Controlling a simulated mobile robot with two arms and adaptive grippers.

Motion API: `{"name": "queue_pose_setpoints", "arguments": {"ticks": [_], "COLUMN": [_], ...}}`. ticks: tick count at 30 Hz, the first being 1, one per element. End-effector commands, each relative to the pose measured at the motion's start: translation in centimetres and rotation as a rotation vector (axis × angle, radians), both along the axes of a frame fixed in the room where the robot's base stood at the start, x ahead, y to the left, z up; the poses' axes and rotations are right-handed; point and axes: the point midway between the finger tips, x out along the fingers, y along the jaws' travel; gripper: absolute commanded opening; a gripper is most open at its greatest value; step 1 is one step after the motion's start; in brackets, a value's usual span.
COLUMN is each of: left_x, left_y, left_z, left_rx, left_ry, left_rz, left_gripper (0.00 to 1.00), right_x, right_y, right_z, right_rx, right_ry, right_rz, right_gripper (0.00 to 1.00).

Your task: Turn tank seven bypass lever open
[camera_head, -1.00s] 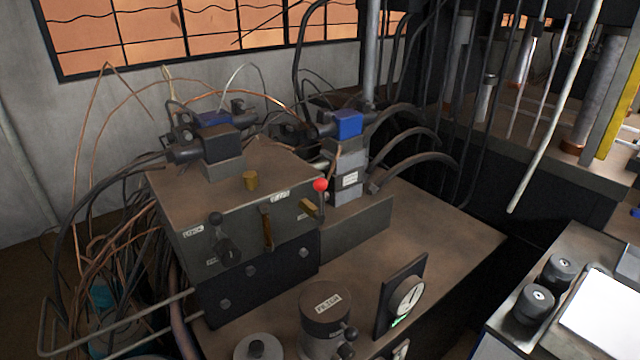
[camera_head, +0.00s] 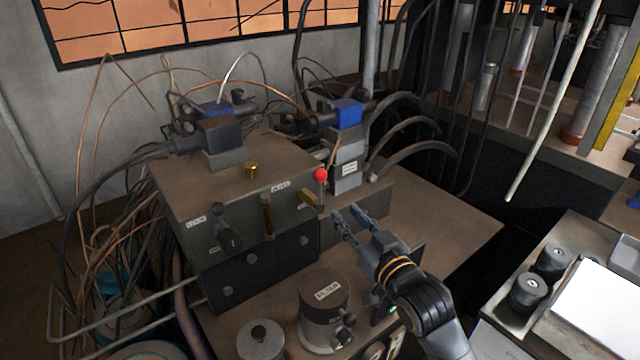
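A dark valve block (camera_head: 240,205) stands on the bench and has several levers on its front face. From left to right these are a black-knobbed lever (camera_head: 222,225), an upright brass lever (camera_head: 267,215), and a short brass handle (camera_head: 308,199) beside a red-knobbed lever (camera_head: 320,176). Small white labels sit near them; I cannot read one as tank seven bypass. My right gripper (camera_head: 347,212) is in front and to the right of the red-knobbed lever, apart from it. Its two fingers are spread and empty, pointing up and left. My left gripper is not in view.
A filter canister (camera_head: 324,306) stands in front of the block, close to my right arm. My arm largely covers the gauge. Blue-capped valves (camera_head: 348,112) and hoses stand behind. The brown bench top (camera_head: 455,215) is clear on the right.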

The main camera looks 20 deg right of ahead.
Motion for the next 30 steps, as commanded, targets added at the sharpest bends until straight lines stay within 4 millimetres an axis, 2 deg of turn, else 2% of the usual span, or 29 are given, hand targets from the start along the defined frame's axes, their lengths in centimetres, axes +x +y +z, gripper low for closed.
{"name": "queue_pose_setpoints", "arguments": {"ticks": [5,12,18,24,30], "left_x": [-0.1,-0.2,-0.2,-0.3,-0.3], "left_y": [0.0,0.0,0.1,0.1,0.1], "left_z": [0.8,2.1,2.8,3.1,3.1], "left_rx": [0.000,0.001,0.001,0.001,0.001], "left_ry": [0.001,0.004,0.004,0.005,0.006], "left_rz": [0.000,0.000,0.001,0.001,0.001], "left_gripper": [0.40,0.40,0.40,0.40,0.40], "right_x": [2.6,7.7,11.2,12.9,13.2], "right_y": [0.4,1.2,1.8,2.0,2.1], "right_z": [0.4,0.4,0.3,0.1,0.0], "right_rx": [0.001,0.001,0.000,-0.001,-0.001], "right_ry": [-0.003,-0.001,-0.001,0.000,0.000], "right_rz": [0.000,0.001,0.000,0.001,0.001], "right_gripper": [0.29,0.29,0.29,0.29,0.29]}}
